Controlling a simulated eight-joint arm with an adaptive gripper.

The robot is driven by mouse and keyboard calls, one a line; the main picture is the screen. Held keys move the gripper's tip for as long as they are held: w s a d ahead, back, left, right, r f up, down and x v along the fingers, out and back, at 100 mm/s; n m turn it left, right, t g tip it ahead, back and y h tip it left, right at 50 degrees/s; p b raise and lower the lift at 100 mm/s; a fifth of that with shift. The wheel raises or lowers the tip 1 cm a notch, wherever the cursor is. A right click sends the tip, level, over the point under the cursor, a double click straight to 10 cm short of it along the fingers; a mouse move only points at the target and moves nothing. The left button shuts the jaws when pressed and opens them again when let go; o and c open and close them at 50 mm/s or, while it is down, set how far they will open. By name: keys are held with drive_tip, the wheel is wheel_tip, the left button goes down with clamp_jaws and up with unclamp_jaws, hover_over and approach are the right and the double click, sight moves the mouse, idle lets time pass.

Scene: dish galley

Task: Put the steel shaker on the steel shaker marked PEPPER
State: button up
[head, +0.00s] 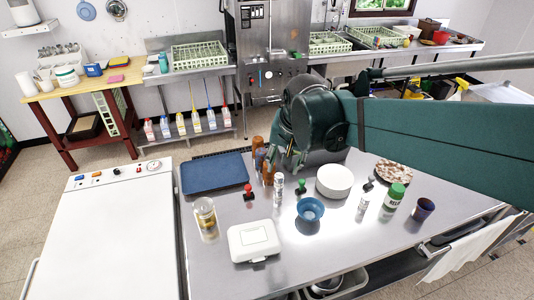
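A small silvery shaker (279,181) stands upright on the steel table, just below and left of my gripper in the head view. Another small pale, silvery shaker (364,202) stands to the right, beside the green-capped container. Lettering on both is too small to read, so I cannot tell which is marked PEPPER. My gripper (291,164) is over the back-middle of the table, above and behind the left shaker. Its fingers are dark and small in the picture, partly hidden by the arm; I see nothing clearly held.
Amber bottles (259,155) stand close to my gripper's left. A white plate stack (334,181), blue bowl (310,208), green-capped container (394,197), dark cup (423,209), white box (254,241), glass jar (205,215) and blue tray (214,172) crowd around. The table's front right is clear.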

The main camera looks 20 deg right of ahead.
drive_tip(key=s+a+n+t, duration=0.2)
drive_tip(key=s+n, duration=0.4)
drive_tip(key=s, duration=0.7)
drive_tip(key=shift+s+a+r+n+t, duration=0.3)
drive_tip(key=shift+r+t, duration=0.1)
drive_tip(key=shift+t, duration=0.3)
